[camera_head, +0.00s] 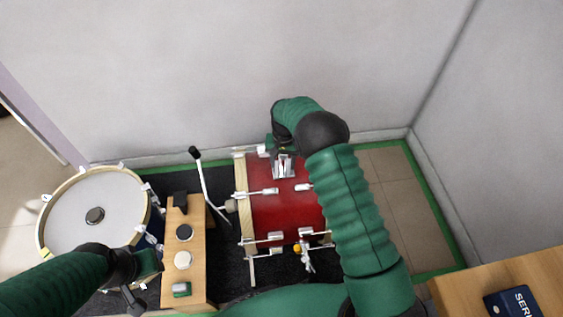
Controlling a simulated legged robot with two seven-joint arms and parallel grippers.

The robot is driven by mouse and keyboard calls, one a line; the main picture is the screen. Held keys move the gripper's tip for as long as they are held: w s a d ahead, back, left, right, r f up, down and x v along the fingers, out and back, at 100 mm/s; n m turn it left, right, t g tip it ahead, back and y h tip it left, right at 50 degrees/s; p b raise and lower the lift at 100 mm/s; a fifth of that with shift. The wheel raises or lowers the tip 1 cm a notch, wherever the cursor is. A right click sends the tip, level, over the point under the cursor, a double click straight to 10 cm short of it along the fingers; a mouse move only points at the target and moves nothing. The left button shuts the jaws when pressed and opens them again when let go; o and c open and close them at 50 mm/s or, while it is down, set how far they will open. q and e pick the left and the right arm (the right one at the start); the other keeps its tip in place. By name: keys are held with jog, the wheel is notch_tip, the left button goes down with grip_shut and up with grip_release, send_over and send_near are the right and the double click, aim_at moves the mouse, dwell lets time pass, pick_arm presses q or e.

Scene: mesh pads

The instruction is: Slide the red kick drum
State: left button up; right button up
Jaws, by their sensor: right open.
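The red kick drum (275,210) lies on its side in the middle of the view, with a pale wooden hoop at its left end and silver lugs along its shell. My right arm crosses in front of its right part and hides that end. My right gripper (284,166) is open and points down at the drum's far side; I cannot tell whether it touches the shell. My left gripper (148,264) is at lower left, between the white-headed drum and the wooden block; its jaws are too dark to read.
A white-headed drum (95,195) stands at left. A wooden block (197,262) with several small items stands left of the kick drum. A silver rod (203,183) with a black tip rises between them. Bare tiled floor (400,190) lies right. A wooden table (470,295) is lower right.

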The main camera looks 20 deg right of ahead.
jog(key=shift+r, duration=0.25)
notch_tip(320, 180, up, 16)
jog(key=p, duration=0.6)
jog(key=shift+r, duration=0.25)
jog(key=shift+s, duration=0.15)
